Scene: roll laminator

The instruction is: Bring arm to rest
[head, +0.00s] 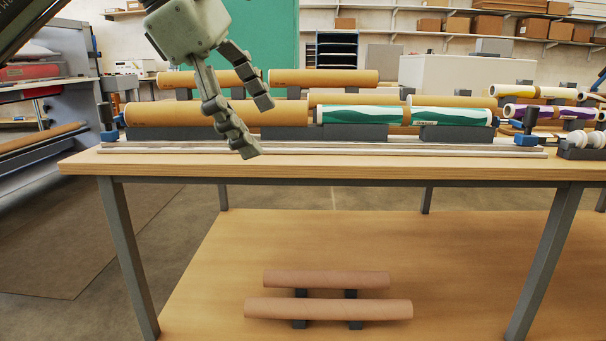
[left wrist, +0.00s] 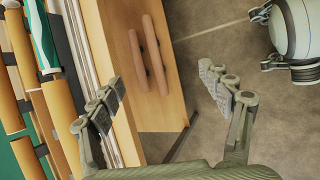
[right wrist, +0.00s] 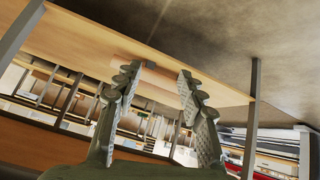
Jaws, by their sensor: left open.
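My left gripper (head: 254,126) hangs from the upper left in the head view, in front of the rolls at the back of the table. Its fingers are apart with nothing between them; the open fingers also show in the left wrist view (left wrist: 162,82). My right gripper (right wrist: 160,75) is not in the head view. In the right wrist view its fingers are apart and hold nothing, with a wooden surface and racks beyond them.
The wooden table (head: 370,173) bears a brown roll (head: 215,113) and a green-and-white roll (head: 358,115) on dark cradles. Two brown tubes (head: 330,308) lie on the lower shelf (head: 225,260). A grey machine (head: 60,125) stands at left. The table's front strip is clear.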

